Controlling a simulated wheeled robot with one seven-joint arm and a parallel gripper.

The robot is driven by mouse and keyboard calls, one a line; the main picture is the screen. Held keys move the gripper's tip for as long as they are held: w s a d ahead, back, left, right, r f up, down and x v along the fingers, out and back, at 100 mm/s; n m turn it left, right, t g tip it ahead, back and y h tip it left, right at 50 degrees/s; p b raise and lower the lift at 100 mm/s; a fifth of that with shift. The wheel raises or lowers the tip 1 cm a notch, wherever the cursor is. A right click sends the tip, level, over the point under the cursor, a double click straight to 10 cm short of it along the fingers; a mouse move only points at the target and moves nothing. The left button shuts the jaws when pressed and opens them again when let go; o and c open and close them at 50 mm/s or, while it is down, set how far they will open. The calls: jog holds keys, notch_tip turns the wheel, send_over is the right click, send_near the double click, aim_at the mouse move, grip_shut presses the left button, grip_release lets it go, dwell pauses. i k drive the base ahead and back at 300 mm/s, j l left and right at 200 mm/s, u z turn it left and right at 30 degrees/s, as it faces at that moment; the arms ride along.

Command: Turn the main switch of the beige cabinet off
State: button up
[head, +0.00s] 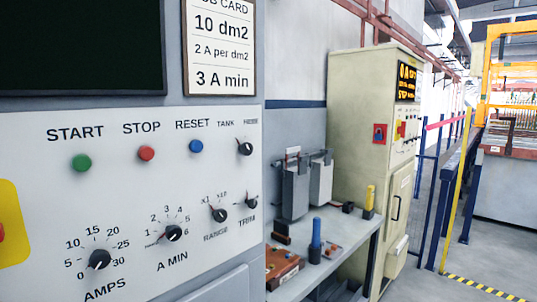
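The beige cabinet (362,105) stands upright in the middle right of the head view, beyond a grey bench. Its left side carries a blue plate with a red part (380,134). Its front has a small red-and-yellow control (401,130), too small to read its position. I cannot tell for certain which of these is the main switch. A lit display (407,82) with orange text, "0 A" on top, sits high on the front. My gripper is not in view.
A large grey control panel (130,200) with buttons and knobs fills the near left. The grey bench (345,240) holds grey containers, a blue-handled tool and a yellow-handled tool. Blue rails (455,200) and a yellow post stand right of the cabinet. Grey floor shows at lower right.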

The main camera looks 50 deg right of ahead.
aim_at(401, 130)
jog(key=z, duration=1.95)
jog(key=i+z, duration=0.1)
jog(key=i, duration=0.75)
